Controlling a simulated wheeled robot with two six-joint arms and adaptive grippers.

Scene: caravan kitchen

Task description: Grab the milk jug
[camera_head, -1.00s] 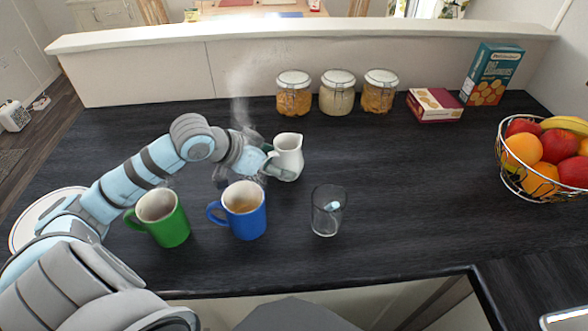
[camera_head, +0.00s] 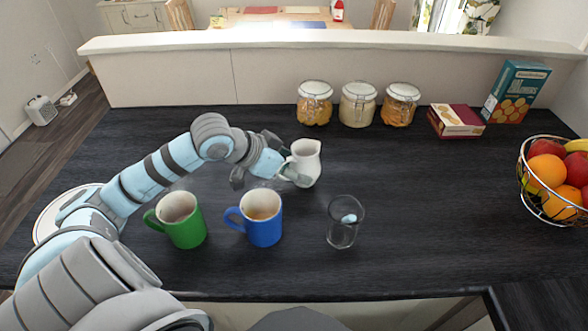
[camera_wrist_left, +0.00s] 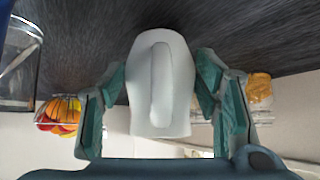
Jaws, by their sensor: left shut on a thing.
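The white milk jug (camera_head: 308,160) is on or just over the dark counter, behind and right of the blue mug; I cannot tell if its base touches. My left gripper (camera_head: 290,165) comes at it from the left and is shut on it. In the left wrist view the jug (camera_wrist_left: 160,95) sits between the two green fingers (camera_wrist_left: 160,100), its handle facing the camera. The head view hides part of the jug's left side behind the fingers. My right gripper is in neither view.
A green mug (camera_head: 187,230), a blue mug (camera_head: 265,225) and a glass (camera_head: 343,232) stand in front. Several jars (camera_head: 357,106), boxes (camera_head: 455,121) and a wire fruit basket (camera_head: 535,203) stand behind and right. The counter right of the glass is clear.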

